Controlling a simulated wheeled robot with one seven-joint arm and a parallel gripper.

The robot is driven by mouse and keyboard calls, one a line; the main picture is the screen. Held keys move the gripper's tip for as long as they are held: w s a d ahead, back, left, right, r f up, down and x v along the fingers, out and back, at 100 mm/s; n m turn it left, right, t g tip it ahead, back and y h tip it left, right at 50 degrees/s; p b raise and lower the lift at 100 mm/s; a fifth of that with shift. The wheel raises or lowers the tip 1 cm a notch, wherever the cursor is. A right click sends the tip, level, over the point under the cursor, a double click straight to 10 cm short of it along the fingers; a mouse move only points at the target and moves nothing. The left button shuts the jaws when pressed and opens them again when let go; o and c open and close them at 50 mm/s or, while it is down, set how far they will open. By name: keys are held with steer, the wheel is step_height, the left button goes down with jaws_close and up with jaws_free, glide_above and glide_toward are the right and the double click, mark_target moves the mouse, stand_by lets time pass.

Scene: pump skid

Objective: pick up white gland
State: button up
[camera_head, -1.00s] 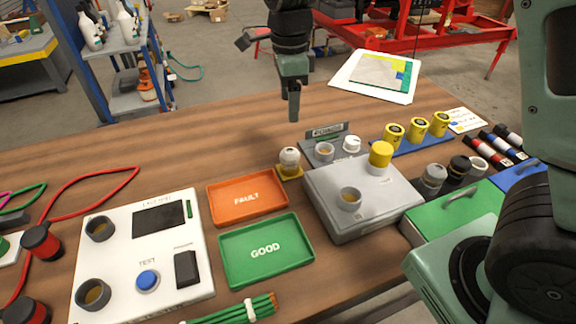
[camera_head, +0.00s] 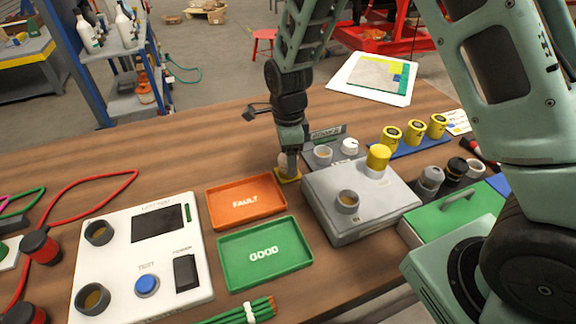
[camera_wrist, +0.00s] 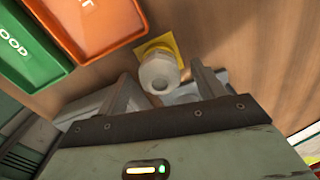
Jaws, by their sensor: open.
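A white gland (camera_wrist: 159,74) with a hex body and round open end stands on a small yellow base (camera_wrist: 165,44) in the wrist view. In the head view the gland (camera_head: 283,160) is mostly hidden behind my gripper (camera_head: 291,170), and the yellow base (camera_head: 290,180) shows below. My gripper is open and points down; in the wrist view its two fingers (camera_wrist: 164,80) are spread, with the gland in the gap between them. I cannot tell whether either finger touches it. Another white, knob-like piece (camera_head: 349,146) sits in the grey holder behind the grey box.
The orange FAULT tray (camera_head: 230,208) and green GOOD tray (camera_head: 240,262) lie to the left. The grey box (camera_head: 345,228) with a yellow-capped piece stands close on the right. A white tester (camera_head: 150,300) is at left. Bare wood lies behind the trays.

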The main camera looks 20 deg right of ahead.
steer(key=shift+f, duration=0.25)
steer(key=c, duration=1.2)
steer(key=shift+r, duration=0.15)
step_height(320, 180, up, 10)
steer(key=shift+f, duration=0.1)
